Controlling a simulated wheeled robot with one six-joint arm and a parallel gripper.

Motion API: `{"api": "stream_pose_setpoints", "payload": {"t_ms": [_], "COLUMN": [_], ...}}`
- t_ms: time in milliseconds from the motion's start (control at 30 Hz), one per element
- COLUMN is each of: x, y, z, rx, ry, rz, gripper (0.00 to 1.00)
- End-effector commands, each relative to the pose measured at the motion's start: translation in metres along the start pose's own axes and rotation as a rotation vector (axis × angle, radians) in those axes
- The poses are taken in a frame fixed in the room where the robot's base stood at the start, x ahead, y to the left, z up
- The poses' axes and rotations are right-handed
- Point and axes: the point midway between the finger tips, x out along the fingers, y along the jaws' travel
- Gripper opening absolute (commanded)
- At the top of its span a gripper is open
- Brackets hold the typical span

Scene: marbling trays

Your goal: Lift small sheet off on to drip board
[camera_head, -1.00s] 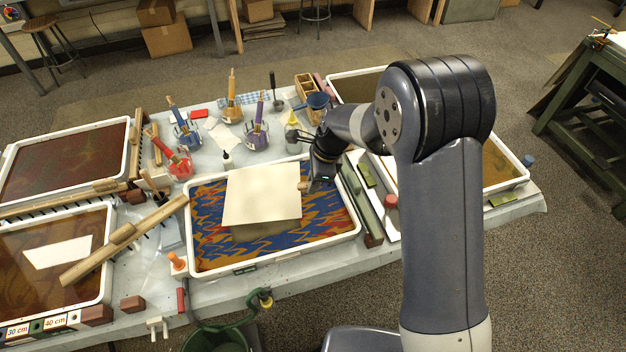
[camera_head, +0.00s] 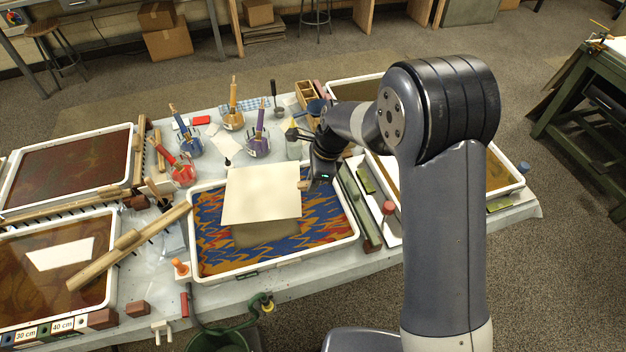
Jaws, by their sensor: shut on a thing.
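A cream sheet (camera_head: 261,194) is held roughly level above the middle white-rimmed tray (camera_head: 193,240), which holds a blue, red and yellow marbled surface. A dull grey-brown patch (camera_head: 262,236) shows under its front edge. My gripper (camera_head: 308,184) is at the sheet's right edge, shut, with a small wooden piece between it and the sheet; the fingertips are mostly hidden. Another small white sheet (camera_head: 60,254) lies in the front left tray (camera_head: 110,255). I cannot tell for sure which surface is the drip board.
Jars with brushes (camera_head: 188,145) stand behind the middle tray. A long wooden bar (camera_head: 125,246) slants at its left. A green rail (camera_head: 358,205) and a white board (camera_head: 385,210) lie at its right, partly behind my arm. An orange-topped peg (camera_head: 180,268) stands at the front left.

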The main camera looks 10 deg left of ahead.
Motion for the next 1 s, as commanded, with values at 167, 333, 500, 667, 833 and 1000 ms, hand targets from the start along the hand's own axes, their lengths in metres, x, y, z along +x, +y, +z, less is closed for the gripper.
{"api": "stream_pose_setpoints", "payload": {"t_ms": [167, 333, 500, 667, 833, 1000], "x": [-0.011, -0.019, -0.027, -0.031, -0.031, -0.03], "y": [0.0, 0.0, 0.0, 0.0, 0.0, 0.0], "z": [0.003, 0.005, 0.008, 0.009, 0.009, 0.009], "rx": [0.0, 0.0, 0.0, 0.0, 0.0, 0.0], "ry": [0.0, 0.0, 0.0, 0.0, 0.0, 0.0], "rz": [0.0, 0.0, -0.001, -0.001, -0.001, 0.0], "gripper": [0.0, 0.0, 0.0, 0.0, 0.0, 0.0]}}
